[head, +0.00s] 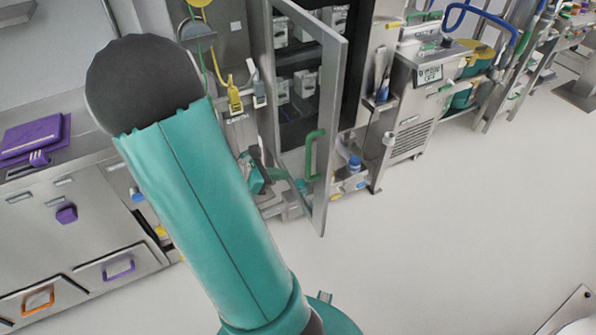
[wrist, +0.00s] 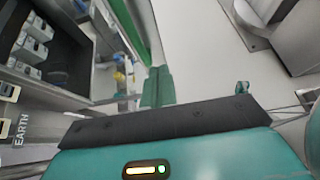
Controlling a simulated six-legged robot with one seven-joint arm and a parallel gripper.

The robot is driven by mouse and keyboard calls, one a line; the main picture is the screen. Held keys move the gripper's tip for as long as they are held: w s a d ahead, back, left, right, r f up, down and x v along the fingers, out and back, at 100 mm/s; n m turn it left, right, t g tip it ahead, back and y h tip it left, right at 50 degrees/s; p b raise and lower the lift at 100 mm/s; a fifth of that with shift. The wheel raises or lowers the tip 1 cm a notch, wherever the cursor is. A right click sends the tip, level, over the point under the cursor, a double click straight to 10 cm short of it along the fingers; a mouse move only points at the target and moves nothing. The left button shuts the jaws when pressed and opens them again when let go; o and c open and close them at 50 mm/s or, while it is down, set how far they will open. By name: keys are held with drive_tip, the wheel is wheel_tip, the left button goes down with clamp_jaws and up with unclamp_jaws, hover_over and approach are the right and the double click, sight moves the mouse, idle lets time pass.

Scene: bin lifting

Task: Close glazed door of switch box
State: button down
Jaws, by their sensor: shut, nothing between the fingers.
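The glazed door (head: 334,105) of the switch box stands open in the head view, its free edge swung out into the room. Its green handle (head: 312,155) is near that edge. The dark switch box interior (head: 352,60) shows past the door and through the glass, with pale switch units in rows. The interior also shows at left in the wrist view (wrist: 62,62). My gripper (wrist: 157,86) is shut and empty in the wrist view, near a green bar that looks like the handle (wrist: 128,28). In the head view my arm hides much of the gripper; contact with the door cannot be told.
A steel drawer bench (head: 75,215) with a purple folder (head: 35,138) stands at left. A steel cabinet (head: 415,100) stands right of the switch box. Yellow and teal bins (head: 468,75) lie farther right. Open pale floor (head: 450,220) fills the right front.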

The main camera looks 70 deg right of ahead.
sight(327, 172)
drive_tip(key=x, duration=0.9)
drive_tip(key=shift+s+d+f, duration=0.1)
drive_tip(key=shift+s, duration=0.05)
drive_tip(key=shift+s+d, duration=0.85)
drive_tip(key=shift+d, duration=0.05)
drive_tip(key=shift+s+d, duration=0.4)
drive_tip(key=shift+d, duration=0.1)
drive_tip(key=shift+s+d, duration=0.15)
